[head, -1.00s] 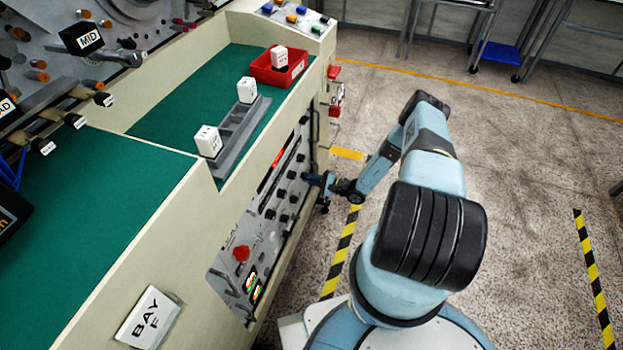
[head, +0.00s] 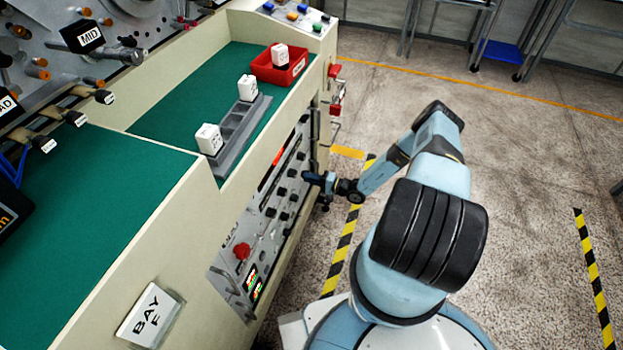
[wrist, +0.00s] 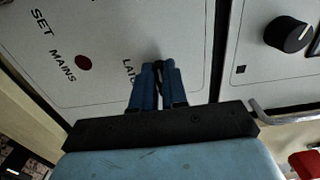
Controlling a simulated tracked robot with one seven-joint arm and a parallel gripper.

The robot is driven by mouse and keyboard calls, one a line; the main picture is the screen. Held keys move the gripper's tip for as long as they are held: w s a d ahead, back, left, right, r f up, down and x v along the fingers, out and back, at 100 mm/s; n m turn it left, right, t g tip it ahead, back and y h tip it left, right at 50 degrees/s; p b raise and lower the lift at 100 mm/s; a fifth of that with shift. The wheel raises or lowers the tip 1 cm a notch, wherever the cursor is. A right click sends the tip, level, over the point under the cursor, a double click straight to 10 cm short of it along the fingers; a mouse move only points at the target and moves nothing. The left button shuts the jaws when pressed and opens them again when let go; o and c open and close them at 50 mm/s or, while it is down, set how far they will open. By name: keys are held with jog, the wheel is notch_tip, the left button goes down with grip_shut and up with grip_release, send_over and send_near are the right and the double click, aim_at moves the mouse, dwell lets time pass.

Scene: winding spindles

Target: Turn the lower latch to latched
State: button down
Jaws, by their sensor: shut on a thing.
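My gripper (head: 312,179) is at the front panel of the cream cabinet, near its far right end. In the wrist view my gripper (wrist: 160,90) has its blue fingers close together on a small dark piece, which I take to be the latch (wrist: 159,66). The fingers cover most of it, so its turn position cannot be told. A partly hidden label beginning "LAT" stands just left of the fingers on the pale plate. In the head view the latch is hidden behind my gripper.
A black knob (wrist: 288,34) sits on the adjoining plate, with a metal handle (wrist: 290,113) near it. A red knob (head: 242,251) and several black knobs are on the front panel. A red bin (head: 279,66) stands on the green top.

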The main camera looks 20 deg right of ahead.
jog(key=shift+s+a+f, duration=0.15)
jog(key=shift+s+f, duration=0.1)
jog(key=c, duration=1.5)
grip_release()
jog(key=o, duration=0.3)
jog(key=shift+w, duration=0.1)
jog(key=shift+o, duration=0.2)
jog(key=shift+r, duration=0.1)
jog(key=shift+w, duration=0.1)
jog(key=v, duration=1.4)
